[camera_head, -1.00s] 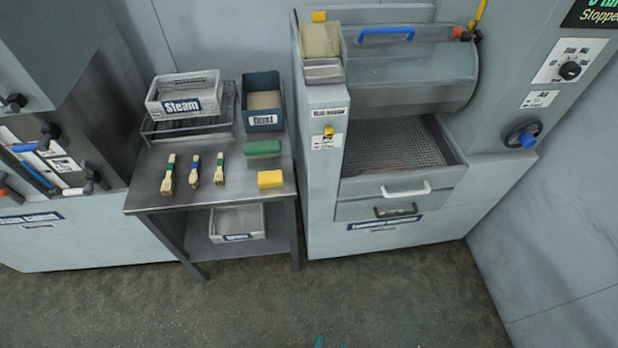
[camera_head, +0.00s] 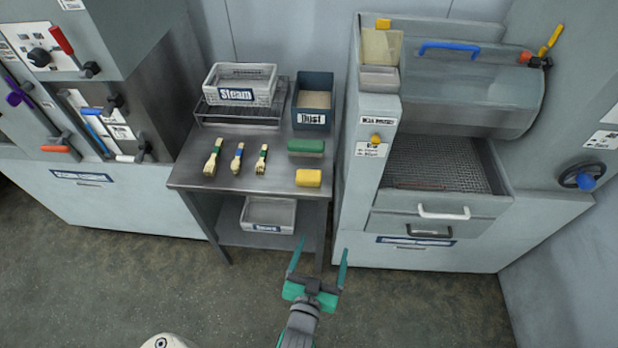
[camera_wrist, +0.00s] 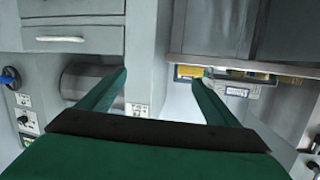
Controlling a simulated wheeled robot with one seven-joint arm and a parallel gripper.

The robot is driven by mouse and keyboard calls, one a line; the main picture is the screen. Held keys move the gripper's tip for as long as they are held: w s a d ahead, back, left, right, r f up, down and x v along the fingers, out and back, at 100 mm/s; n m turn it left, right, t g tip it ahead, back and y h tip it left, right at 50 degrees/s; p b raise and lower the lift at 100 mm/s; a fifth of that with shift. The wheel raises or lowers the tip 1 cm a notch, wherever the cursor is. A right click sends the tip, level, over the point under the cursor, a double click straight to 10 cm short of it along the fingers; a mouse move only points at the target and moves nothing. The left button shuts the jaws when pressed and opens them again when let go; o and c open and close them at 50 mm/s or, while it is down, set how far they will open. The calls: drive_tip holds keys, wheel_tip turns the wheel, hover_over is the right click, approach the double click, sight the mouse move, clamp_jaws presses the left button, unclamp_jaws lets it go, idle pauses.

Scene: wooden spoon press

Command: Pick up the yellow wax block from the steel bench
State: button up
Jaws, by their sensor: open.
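The yellow wax block (camera_head: 308,178) lies on the steel bench (camera_head: 190,178), near its front right corner. In the wrist view a yellow block (camera_wrist: 189,72) shows at the bench's edge, beyond my fingers. My gripper (camera_head: 318,256) is open and empty, with its two green fingers apart. In the head view it appears below the block, in front of the bench and apart from it. In the wrist view the gripper (camera_wrist: 160,82) has nothing between its fingers.
A green block (camera_head: 306,147) lies just behind the yellow one. Several brushes (camera_head: 237,158) lie to the left. A Steam crate (camera_head: 240,82) and a Dust bin (camera_head: 314,97) stand behind. A machine with a drawer (camera_head: 440,205) stands close on the right.

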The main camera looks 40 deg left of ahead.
drive_tip(key=w+a+r+n+g+y, duration=0.1)
drive_tip(key=w+a+r+n, duration=0.15)
drive_tip(key=a, duration=0.35)
drive_tip(key=w+a+r+n+y, duration=0.1)
drive_tip(key=w+a+y, duration=0.1)
drive_tip(key=w+a, duration=0.3)
approach(308, 176)
drive_tip(key=a+r+x, duration=0.1)
drive_tip(key=x, duration=0.3)
drive_tip(key=w, duration=0.1)
drive_tip(key=w+f, duration=0.1)
drive_tip(key=w+a, duration=0.1)
drive_tip(key=shift+w+f+m, duration=0.25)
drive_tip(key=shift+f, duration=0.05)
drive_tip(key=shift+s, duration=0.1)
drive_tip(key=c, duration=1.2)
